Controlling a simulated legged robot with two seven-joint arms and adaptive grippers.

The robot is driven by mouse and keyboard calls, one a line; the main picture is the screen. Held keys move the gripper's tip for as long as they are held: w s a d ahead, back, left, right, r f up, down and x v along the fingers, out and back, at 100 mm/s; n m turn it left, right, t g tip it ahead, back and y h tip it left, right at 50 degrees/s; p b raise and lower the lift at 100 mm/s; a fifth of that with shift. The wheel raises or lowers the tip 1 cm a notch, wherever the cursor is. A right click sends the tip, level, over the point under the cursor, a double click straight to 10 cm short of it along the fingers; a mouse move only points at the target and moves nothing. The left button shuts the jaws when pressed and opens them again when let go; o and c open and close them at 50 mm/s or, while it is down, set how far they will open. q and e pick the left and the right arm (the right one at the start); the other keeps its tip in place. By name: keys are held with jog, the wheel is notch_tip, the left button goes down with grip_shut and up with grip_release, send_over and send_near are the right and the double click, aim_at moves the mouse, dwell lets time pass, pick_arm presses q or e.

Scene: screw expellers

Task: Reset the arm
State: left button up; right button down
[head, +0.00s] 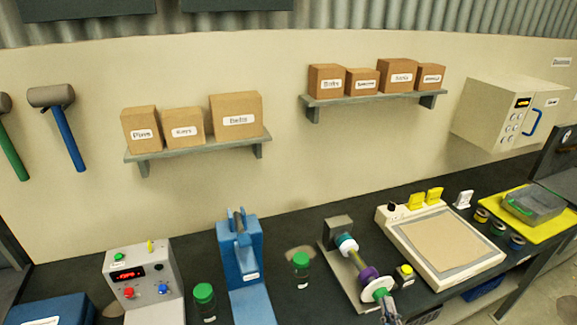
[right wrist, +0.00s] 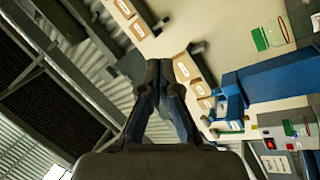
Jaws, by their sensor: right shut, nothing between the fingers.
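My right gripper (head: 390,314) shows only in part at the bottom edge of the head view, right of centre, just below the green end disc of a screw expeller (head: 358,265). In the picture it overlaps the near end of that machine; I cannot tell whether they touch. In the right wrist view the two dark fingers of this gripper (right wrist: 158,70) come together at their tips, with nothing between them. Past them are the wall, shelf boxes and ceiling, tilted. Most of my right arm is hidden in the head view. My left gripper is not in view.
A blue press (head: 242,255), a grey control box (head: 143,275) and green-lidded jars (head: 301,272) stand on the dark bench. A cream flat panel device (head: 445,245) is right of the expeller. Two wall shelves (head: 195,150) hold cardboard boxes. A white cabinet (head: 508,112) hangs at right.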

jog(key=s+d+f+m+g+h, duration=0.2)
jog(key=d+f+m+g, duration=0.1)
jog(key=f, duration=0.4)
jog(key=s+d+f+m+g+h, duration=0.1)
jog(key=d+f+m+g+h, duration=0.25)
jog(key=f, duration=0.45)
jog(key=s+a+f+m+g+y, duration=0.1)
jog(key=s+f+m+g+y, duration=0.1)
jog(key=s+f+g, duration=0.75)
jog(key=s+a+f+g+y, duration=0.25)
jog(key=s+a+f, duration=0.45)
jog(key=s+f, duration=0.4)
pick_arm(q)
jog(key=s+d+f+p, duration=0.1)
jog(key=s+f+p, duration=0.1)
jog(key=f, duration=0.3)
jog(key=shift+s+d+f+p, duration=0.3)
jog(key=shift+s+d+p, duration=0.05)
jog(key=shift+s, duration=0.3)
pick_arm(e)
jog(key=s+d+f, duration=0.1)
jog(key=s+f, duration=0.1)
jog(key=f, duration=1)
jog(key=s+d+f+g+h, duration=0.1)
jog(key=s+f, duration=0.1)
jog(key=f, duration=1)
jog(key=shift+s+f, duration=0.2)
jog(key=shift+f, duration=0.1)
jog(key=shift+m, duration=0.25)
